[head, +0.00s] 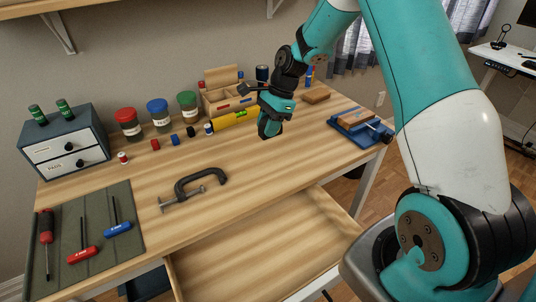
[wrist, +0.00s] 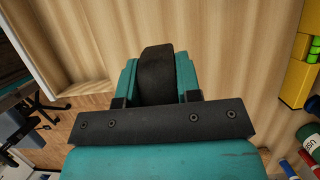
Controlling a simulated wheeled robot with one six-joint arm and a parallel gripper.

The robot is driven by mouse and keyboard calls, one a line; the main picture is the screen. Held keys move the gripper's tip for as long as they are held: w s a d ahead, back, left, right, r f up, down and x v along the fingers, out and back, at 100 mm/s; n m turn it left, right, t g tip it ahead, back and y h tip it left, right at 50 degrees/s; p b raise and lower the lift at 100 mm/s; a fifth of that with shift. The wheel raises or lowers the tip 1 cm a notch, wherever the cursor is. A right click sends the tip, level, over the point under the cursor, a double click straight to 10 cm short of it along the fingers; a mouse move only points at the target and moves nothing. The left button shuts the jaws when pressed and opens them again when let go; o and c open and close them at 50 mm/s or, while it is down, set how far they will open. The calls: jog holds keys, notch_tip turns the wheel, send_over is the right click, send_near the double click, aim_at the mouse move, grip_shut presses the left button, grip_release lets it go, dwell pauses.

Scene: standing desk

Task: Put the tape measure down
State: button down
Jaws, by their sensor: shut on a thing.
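My gripper (head: 269,122) is over the back middle of the desk (head: 240,165), pointing down, to the right of the yellow level. In the wrist view my gripper (wrist: 157,88) is shut on a dark, blocky thing, which I take as the tape measure (wrist: 157,72). Its black face shows between the teal fingers; the rest is hidden. In the head view it is small and mostly covered by the fingers. Its lower end is at or just above the wood; I cannot tell whether it touches.
The yellow level (head: 234,119) and a wooden organizer (head: 222,97) stand close by. A black clamp (head: 190,188), jars (head: 158,113), a small drawer cabinet (head: 66,146) and a screwdriver mat (head: 80,210) are left. A blue vise (head: 358,128) is right. The front drawer (head: 265,245) is open and empty.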

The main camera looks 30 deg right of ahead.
aim_at(264, 163)
notch_tip(264, 163, down, 10)
jog(key=shift+r, duration=0.15)
dwell(0.3)
jog(key=c, duration=0.8)
grip_release()
